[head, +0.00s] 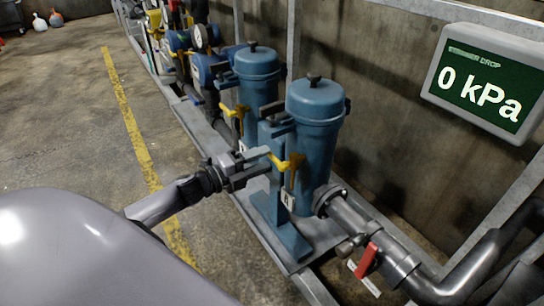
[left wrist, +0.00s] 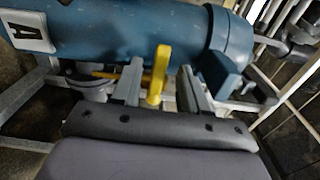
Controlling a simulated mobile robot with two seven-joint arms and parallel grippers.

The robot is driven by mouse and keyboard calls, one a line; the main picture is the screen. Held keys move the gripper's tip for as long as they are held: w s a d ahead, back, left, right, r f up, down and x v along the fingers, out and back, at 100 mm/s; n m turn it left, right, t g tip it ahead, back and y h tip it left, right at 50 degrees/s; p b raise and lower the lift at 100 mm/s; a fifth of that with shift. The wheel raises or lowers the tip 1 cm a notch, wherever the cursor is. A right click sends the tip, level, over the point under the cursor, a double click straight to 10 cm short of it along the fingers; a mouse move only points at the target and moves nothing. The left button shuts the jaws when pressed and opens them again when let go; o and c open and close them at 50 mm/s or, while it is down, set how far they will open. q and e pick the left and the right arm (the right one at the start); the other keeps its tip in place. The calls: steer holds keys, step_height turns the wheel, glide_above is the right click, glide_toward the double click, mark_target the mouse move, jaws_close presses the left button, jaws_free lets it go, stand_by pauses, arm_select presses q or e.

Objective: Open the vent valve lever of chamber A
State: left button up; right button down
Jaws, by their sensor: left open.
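Chamber A is the nearer blue upright canister (head: 316,130) in the head view, above a white plate marked A (head: 287,198). The plate also shows in the left wrist view (left wrist: 27,31). A yellow lever (head: 288,163) stands on the near side of this canister. My left gripper (head: 267,160) is open, its fingers pointing at the lever. In the left wrist view the lever's yellow handle (left wrist: 158,72) stands between the two spread fingers, with gaps visible on either side. Whether a finger touches it, I cannot tell. My right gripper is not in view.
A second blue canister (head: 257,80) with its own yellow lever (head: 237,110) stands behind. A red-handled valve (head: 367,261) sits on the grey pipe at lower right. A wall display (head: 485,85) reads 0 kPa.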

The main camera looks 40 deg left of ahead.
mark_target(269, 156)
arm_select(q)
steer(key=shift+x, duration=1.75)
jaws_close()
